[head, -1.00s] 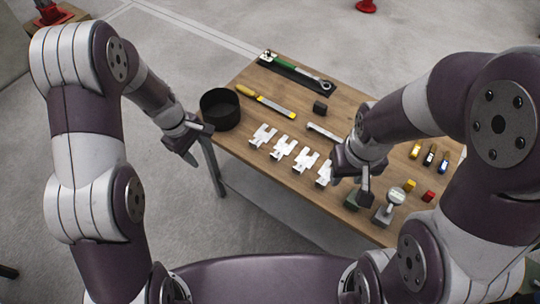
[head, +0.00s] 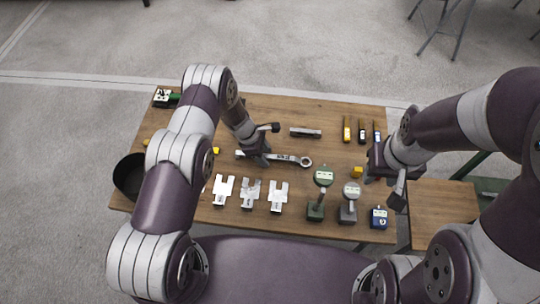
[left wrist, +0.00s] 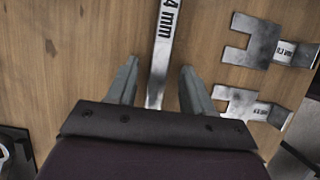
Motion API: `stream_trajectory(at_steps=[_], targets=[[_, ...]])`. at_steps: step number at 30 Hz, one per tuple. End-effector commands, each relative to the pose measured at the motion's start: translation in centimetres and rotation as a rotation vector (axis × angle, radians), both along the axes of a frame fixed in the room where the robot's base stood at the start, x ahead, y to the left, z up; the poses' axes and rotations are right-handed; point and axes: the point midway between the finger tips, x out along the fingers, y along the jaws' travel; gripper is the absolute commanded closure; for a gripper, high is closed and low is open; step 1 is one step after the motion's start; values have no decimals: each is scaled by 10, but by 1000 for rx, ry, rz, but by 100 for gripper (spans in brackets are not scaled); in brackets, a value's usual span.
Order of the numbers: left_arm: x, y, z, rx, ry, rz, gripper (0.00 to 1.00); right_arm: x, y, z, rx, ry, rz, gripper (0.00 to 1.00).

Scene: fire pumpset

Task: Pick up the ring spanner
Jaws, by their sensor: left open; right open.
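The ring spanner (head: 290,157) is a silver bar with a ring end at right, lying on the wooden table (head: 285,110). My left gripper (head: 265,146) is open over its middle and hides part of its shank. In the left wrist view, the spanner shank (left wrist: 163,45), marked "4 mm", runs between the two spread fingertips of my left gripper (left wrist: 159,68), with gaps on both sides. My right gripper (head: 385,181) is open and empty at the right, near the table's right edge.
Several slotted metal shims (head: 250,192) lie in front of the spanner. A dark bar (head: 305,132) lies behind. A black pot (head: 130,175) is at the left edge.

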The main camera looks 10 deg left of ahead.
Motion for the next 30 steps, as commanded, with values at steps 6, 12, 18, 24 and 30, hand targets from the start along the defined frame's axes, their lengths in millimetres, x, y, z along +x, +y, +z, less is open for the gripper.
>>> stream_trajectory(at_steps=[6, 12, 18, 24, 30], targets=[[0, 0, -1, 0, -1, 0, 53, 0, 0, 0, 0, 0, 0, 57], [0, 0, -1, 0, 0, 0, 100, 0, 0, 0, 0, 0, 0, 57], [1, 0, 0, 0, -1, -1, 100, 0, 0, 0, 0, 0, 0, 57], [1, 0, 8, 0, -3, 0, 100, 0, 0, -2, 0, 0, 0, 57], [1, 0, 42, 0, -5, -1, 100, 0, 0, -7, 0, 0, 0, 57]])
